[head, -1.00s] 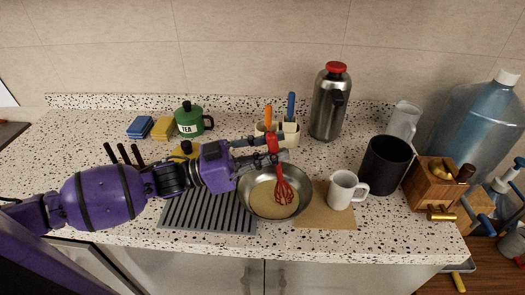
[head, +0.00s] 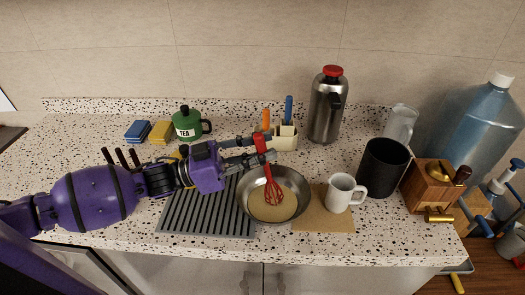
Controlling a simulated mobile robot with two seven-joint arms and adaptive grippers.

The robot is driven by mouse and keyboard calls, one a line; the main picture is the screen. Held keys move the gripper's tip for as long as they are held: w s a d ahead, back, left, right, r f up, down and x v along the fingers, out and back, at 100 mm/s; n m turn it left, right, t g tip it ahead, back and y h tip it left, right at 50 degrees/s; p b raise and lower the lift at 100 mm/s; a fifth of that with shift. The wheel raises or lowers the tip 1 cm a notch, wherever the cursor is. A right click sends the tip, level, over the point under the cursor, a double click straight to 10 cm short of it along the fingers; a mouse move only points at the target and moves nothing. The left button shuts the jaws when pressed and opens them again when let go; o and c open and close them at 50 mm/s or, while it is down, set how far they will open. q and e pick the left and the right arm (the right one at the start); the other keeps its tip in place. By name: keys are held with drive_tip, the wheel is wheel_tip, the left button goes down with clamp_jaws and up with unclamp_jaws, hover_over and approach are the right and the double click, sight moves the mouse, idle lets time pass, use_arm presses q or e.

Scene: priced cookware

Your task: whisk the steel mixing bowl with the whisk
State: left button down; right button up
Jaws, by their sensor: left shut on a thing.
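The steel mixing bowl (head: 296,185) stands on the counter, partly on a grey ridged mat, with a tan layer in its bottom. The red whisk (head: 272,190) is held upright, its wires pointing down inside the bowl. My left gripper (head: 262,148) is shut on the whisk's handle above the bowl's back rim. Whether the wires touch the bottom I cannot tell. My right gripper is not in view.
A white mug (head: 341,190) stands close right of the bowl on a brown board (head: 318,220). A black canister (head: 384,166), a steel flask (head: 327,105) and a utensil holder (head: 284,141) stand around. The ridged mat (head: 205,215) lies left of the bowl.

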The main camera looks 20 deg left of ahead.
sight(257, 135)
use_arm(q)
drive_tip(key=r, duration=0.2)
drive_tip(key=shift+s+a+r, duration=0.15)
drive_tip(key=shift+s+r, duration=0.05)
drive_tip(key=shift+r, duration=0.15)
drive_tip(key=shift+s+a+r, duration=0.1)
drive_tip(key=shift+r, duration=0.5)
wheel_tip(257, 135, up, 2)
drive_tip(key=shift+s+a+r, duration=0.1)
drive_tip(key=shift+s+a, duration=0.05)
drive_tip(key=shift+s+a+r, duration=0.1)
drive_tip(key=shift+r, duration=0.5)
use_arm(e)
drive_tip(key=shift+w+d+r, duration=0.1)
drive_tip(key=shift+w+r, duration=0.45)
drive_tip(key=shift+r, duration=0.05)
use_arm(q)
drive_tip(key=shift+r, duration=0.1)
